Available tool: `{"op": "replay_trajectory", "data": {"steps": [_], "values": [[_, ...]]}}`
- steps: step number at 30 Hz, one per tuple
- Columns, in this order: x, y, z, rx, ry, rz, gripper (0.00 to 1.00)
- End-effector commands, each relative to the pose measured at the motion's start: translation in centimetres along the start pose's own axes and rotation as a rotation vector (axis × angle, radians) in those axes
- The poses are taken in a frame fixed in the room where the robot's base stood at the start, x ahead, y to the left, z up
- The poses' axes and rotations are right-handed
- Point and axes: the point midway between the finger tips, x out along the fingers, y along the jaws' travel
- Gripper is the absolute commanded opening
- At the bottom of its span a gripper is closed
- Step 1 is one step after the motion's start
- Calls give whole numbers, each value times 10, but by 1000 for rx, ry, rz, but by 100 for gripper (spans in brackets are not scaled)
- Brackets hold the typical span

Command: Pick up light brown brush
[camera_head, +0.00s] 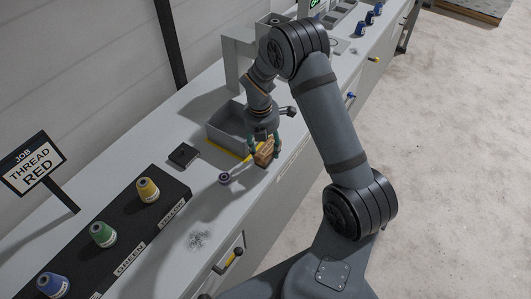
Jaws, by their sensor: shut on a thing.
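The light brown brush (264,153) is a small block-shaped thing near the front edge of the grey bench. My gripper (265,146) points down with its greenish fingers on either side of the brush and is shut on it. The fingers hide part of the brush. I cannot tell whether the brush touches the bench top or is held just above it.
A grey bin (228,128) with a yellow front edge stands behind my gripper. A small dark round item (224,178) and a black box (184,155) lie nearby. Thread cones, yellow (148,191), green (103,235) and blue (53,286), stand on a black strip. A job sign (37,165) stands left.

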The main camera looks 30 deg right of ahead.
Motion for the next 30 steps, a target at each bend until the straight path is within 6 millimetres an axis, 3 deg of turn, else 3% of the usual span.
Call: {"op": "replay_trajectory", "data": {"steps": [2, 9, 16, 21, 30], "values": [[-13, -3, 2, 3, -2, 5, 22], [-45, -59, 1, 5, -2, 5, 22], [-70, -99, 0, 2, -1, 3, 22], [-79, -113, -1, 1, 0, 1, 22], [-81, -116, -1, 0, 0, 0, 22]]}}
